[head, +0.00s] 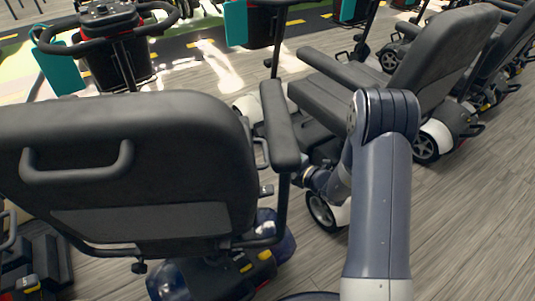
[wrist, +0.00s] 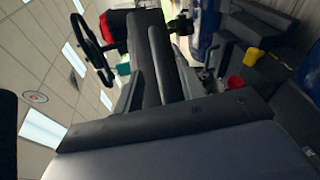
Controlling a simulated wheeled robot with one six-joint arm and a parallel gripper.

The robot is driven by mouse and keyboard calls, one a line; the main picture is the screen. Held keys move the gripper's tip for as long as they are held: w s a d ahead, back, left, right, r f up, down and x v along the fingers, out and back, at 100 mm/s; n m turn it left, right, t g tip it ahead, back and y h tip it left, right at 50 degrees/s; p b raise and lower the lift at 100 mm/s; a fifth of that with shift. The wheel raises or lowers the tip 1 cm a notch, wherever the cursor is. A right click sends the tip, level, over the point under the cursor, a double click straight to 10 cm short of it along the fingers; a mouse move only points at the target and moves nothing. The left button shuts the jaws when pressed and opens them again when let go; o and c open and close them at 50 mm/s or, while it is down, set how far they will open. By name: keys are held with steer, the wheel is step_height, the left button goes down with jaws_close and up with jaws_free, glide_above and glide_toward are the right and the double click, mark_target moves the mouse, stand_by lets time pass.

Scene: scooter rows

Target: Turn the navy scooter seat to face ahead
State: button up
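The navy scooter (head: 170,281) stands close in front at the lower left of the head view. Its dark seat (head: 130,125) shows the back of its backrest, with a loop handle, towards me. Its tiller and handlebar (head: 107,38) stand beyond the backrest; I cannot tell the seat's exact angle to them. The right armrest (head: 280,125) sticks forward on its post. My gripper (head: 299,178) is low beside that post, mostly hidden; contact is unclear. In the wrist view, dark padded seat parts (wrist: 160,125) fill the near area, and no finger shows clearly.
A white scooter with a dark seat (head: 325,103) stands just right of the navy one, beyond my arm. More scooters (head: 500,60) line the right. Bare wood floor (head: 470,225) lies at the lower right. Black parts (head: 38,262) stand at the lower left.

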mark_target(266, 150)
steer(key=b+x, duration=0.1)
steer(key=x, duration=0.4)
steer(key=shift+w+a, duration=0.25)
steer(key=shift+w, duration=0.05)
steer(key=shift+c, duration=0.4)
jaws_close()
